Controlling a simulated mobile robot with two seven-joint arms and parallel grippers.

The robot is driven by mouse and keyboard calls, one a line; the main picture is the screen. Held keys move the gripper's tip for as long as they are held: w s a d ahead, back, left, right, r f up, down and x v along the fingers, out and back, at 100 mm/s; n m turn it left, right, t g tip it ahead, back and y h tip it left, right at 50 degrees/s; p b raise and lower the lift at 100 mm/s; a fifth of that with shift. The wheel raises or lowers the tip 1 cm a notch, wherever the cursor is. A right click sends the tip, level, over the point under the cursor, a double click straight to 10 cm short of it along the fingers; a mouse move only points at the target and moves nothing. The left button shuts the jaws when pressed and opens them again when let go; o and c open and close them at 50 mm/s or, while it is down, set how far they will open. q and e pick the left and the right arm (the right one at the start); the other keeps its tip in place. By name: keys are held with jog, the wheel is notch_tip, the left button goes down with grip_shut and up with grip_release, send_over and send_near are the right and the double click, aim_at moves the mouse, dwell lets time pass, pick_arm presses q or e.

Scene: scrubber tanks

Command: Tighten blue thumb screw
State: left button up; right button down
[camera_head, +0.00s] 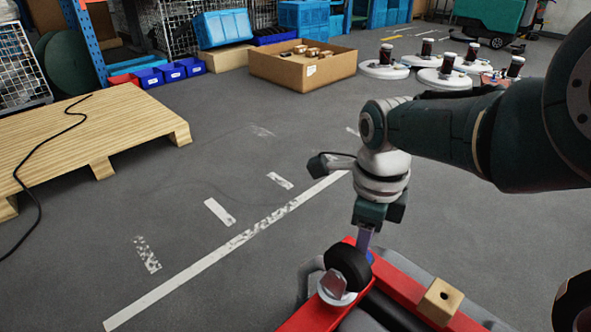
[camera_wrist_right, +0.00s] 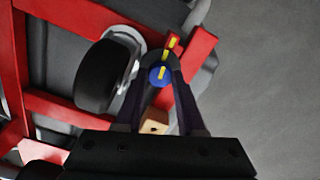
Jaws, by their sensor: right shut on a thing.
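The blue thumb screw (camera_wrist_right: 160,77) sits on a red frame (camera_wrist_right: 203,47) in the right wrist view and has a yellow stripe across its head. A second yellow stripe lies on the red part just beyond it, roughly in line with the first. In the head view only a small blue bit of the screw (camera_head: 370,257) shows behind my fingers. My right gripper (camera_wrist_right: 161,68) points down with its fingers on both sides of the screw head, shut on it. It also shows in the head view (camera_head: 365,250). My left gripper is in neither view.
A black caster wheel (camera_head: 348,266) is beside the screw, with a wooden block (camera_head: 440,301) on the red frame. A pallet (camera_head: 80,135) lies at left. A cardboard box (camera_head: 302,68) and several white round scrubber heads (camera_head: 440,79) stand farther back. The middle floor is clear.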

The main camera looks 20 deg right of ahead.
jog(key=shift+r+m, duration=0.1)
jog(key=shift+m, duration=0.4)
jog(key=c, duration=0.8)
grip_release()
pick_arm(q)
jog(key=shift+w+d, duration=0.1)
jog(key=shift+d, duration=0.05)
pick_arm(e)
jog(key=o, duration=0.3)
jog(key=shift+d, duration=0.1)
